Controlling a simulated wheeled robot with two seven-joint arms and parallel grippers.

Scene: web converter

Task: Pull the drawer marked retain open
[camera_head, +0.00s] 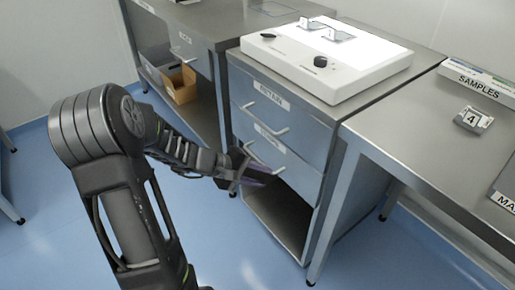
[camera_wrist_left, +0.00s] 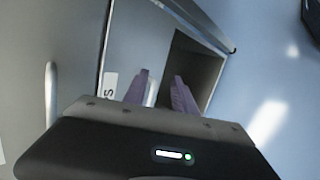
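The drawer marked RETAIN (camera_head: 284,117) is the upper drawer of the steel cabinet, and its front looks shut. Its pale bar handle (camera_head: 263,123) is free of my gripper; a pale handle (camera_wrist_left: 50,95) at the left of the left wrist view appears to be this one. My left gripper (camera_head: 262,176) is lower, by the handle of the drawer below. In the left wrist view its purple fingers (camera_wrist_left: 162,88) are apart, with a pale bar (camera_wrist_left: 153,93) showing between them, close to the left finger. I cannot tell whether they touch it. My right gripper is out of view.
The lower drawer (camera_head: 290,165) has its own handle and a label. Below it is an open shelf space (camera_head: 280,215). A white device (camera_head: 325,60) stands on the cabinet. A table with a SAMPLES rack (camera_head: 480,85) is at the right. Blue floor lies clear in front.

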